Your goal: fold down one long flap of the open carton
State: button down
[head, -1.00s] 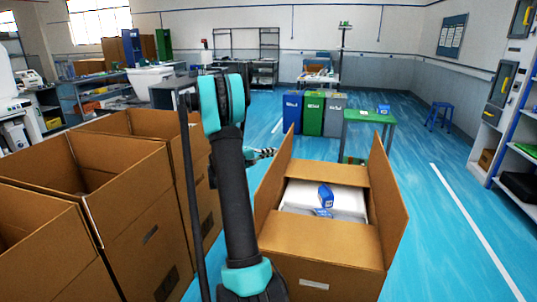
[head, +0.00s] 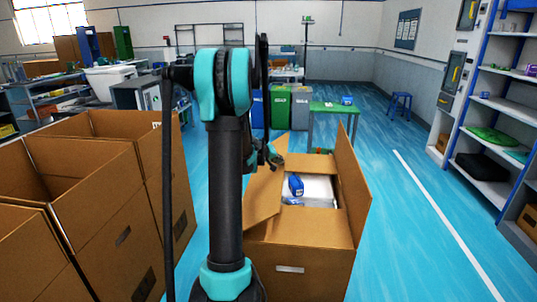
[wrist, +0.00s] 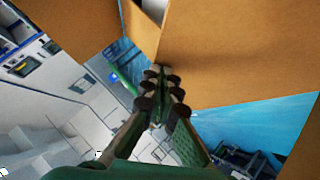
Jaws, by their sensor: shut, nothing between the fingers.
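The open carton (head: 298,264) stands on the floor ahead, partly behind my arm. Its left long flap (head: 262,200) leans inward over the left part of the opening. Its right long flap (head: 352,185) stands up, tilted slightly outward. The near short flap (head: 310,226) and far short flap (head: 312,164) lie folded inward. A white item (head: 318,188) and a blue pack (head: 296,185) show inside. My gripper (head: 276,160) is at the far upper edge of the left flap. In the wrist view my gripper (wrist: 160,75) is shut and empty, close against cardboard (wrist: 225,50); contact is unclear.
Several tall open cartons (head: 100,190) stand at the left. A green table (head: 335,108) and coloured bins (head: 280,108) stand beyond the carton. Shelves (head: 490,140) line the right side. Blue floor to the carton's right is clear.

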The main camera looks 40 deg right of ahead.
jog(key=s+d+f+m+t+y, duration=0.1)
jog(key=f, duration=0.2)
jog(key=s+d+f+t+y, duration=0.1)
jog(key=s+f, duration=0.1)
jog(key=f, duration=0.2)
jog(key=s+d+f+m+t+y, duration=0.1)
jog(key=d+f, duration=0.1)
jog(key=f, duration=0.2)
jog(key=shift+s+f+m, duration=0.15)
jog(key=shift+s+m, duration=0.15)
jog(key=shift+s+f, duration=0.15)
jog(key=shift+f, duration=0.65)
jog(key=s+a+r, duration=0.2)
jog(key=r, duration=0.3)
jog(key=s+a+r, duration=0.2)
jog(key=a+r, duration=0.1)
jog(key=r, duration=0.3)
jog(key=shift+s+a, duration=0.15)
jog(key=shift+s, duration=0.1)
jog(key=shift+r, duration=0.1)
